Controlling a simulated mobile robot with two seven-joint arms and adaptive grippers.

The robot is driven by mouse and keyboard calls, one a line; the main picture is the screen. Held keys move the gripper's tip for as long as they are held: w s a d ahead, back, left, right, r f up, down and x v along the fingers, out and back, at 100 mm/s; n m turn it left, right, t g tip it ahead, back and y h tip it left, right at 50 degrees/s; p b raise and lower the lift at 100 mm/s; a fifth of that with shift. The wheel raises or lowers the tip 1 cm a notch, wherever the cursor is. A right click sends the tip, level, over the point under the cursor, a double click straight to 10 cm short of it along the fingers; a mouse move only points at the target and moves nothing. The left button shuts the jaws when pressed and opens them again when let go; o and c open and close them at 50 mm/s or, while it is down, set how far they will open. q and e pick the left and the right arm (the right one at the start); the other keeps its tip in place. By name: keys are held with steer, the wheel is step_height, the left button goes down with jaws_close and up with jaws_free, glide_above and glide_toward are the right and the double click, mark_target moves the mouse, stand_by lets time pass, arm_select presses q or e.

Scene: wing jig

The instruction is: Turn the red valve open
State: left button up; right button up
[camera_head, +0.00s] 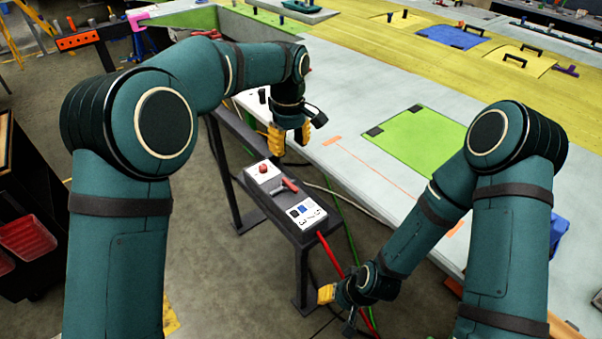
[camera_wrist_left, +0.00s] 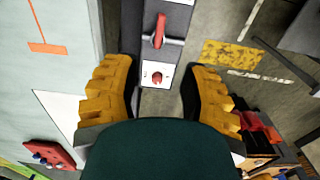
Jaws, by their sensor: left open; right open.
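The red valve handle (camera_head: 289,185) sits on a narrow dark stand (camera_head: 258,199) beside the large table, and its red lever also shows in the left wrist view (camera_wrist_left: 160,30). My left gripper (camera_head: 291,138), with yellow fingers, is open and empty above the far end of the stand. In the left wrist view its fingers (camera_wrist_left: 160,70) are spread wide, with the valve beyond the tips and touching neither finger. My right gripper (camera_head: 336,304) is low, near the stand's front end, apart from the valve. Its fingers are partly hidden, and nothing shows in it.
A red button (camera_head: 264,168) on a white plate and a labelled white panel (camera_head: 305,215) flank the valve. A red hose (camera_head: 333,252) runs down from the stand. The large table (camera_head: 370,190) with a green mat (camera_head: 418,138) lies to the right. Floor is open to the left.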

mark_target(291, 184)
arm_select(q)
step_height(291, 184, down, 14)
steer(key=shift+r+b, duration=0.2)
steer(key=shift+b, duration=0.25)
jaws_close()
